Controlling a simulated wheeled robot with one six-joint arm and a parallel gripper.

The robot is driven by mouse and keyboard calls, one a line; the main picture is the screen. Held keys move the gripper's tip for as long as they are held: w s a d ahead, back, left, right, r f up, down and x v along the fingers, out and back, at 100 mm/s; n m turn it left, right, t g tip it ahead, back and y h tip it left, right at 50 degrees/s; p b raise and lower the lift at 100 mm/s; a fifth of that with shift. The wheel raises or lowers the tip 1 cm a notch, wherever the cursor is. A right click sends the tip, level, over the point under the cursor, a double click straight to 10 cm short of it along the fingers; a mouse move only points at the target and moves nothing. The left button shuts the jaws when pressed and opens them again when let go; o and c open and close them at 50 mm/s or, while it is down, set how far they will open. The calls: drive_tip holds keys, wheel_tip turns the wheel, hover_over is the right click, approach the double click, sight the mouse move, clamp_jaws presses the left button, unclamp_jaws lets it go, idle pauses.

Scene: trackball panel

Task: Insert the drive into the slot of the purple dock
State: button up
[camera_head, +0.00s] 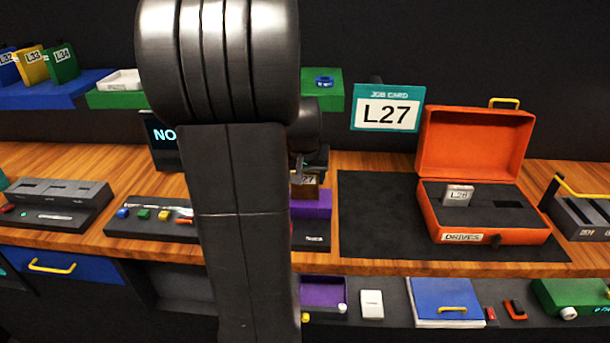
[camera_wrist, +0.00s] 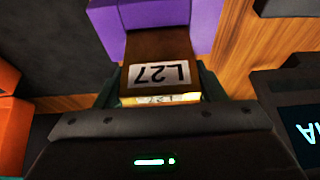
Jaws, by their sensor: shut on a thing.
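The drive (camera_wrist: 160,45) is a brown block with a white L27 label, shown upside down in the wrist view. My gripper (camera_wrist: 160,92) is shut on its near end. The drive's far end lies against the purple dock (camera_wrist: 205,20), with purple showing on both sides of it. In the head view the drive (camera_head: 304,190) stands just above the purple dock (camera_head: 313,209), and my arm hides their left part. The slot is hidden, so I cannot tell whether the drive's end is inside it.
An open orange case (camera_head: 480,235) holding an L28 drive (camera_head: 458,195) stands on the dark mat (camera_head: 375,225) to the right. A job card (camera_head: 387,110) reads L27. A grey dock (camera_head: 60,205) and a tray of coloured pieces (camera_head: 150,222) are to the left.

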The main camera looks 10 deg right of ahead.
sight(305, 185)
drive_tip(key=shift+f+b, duration=1.15)
drive_tip(key=shift+f, duration=0.4)
idle(0.5)
drive_tip(key=o, duration=1)
drive_tip(key=shift+r, duration=0.2)
drive_tip(key=shift+r+p, duration=4.25)
drive_tip(key=shift+r, duration=1.15)
drive_tip(key=shift+f, duration=0.15)
wheel_tip(305, 185, down, 8)
drive_tip(key=b, duration=0.6)
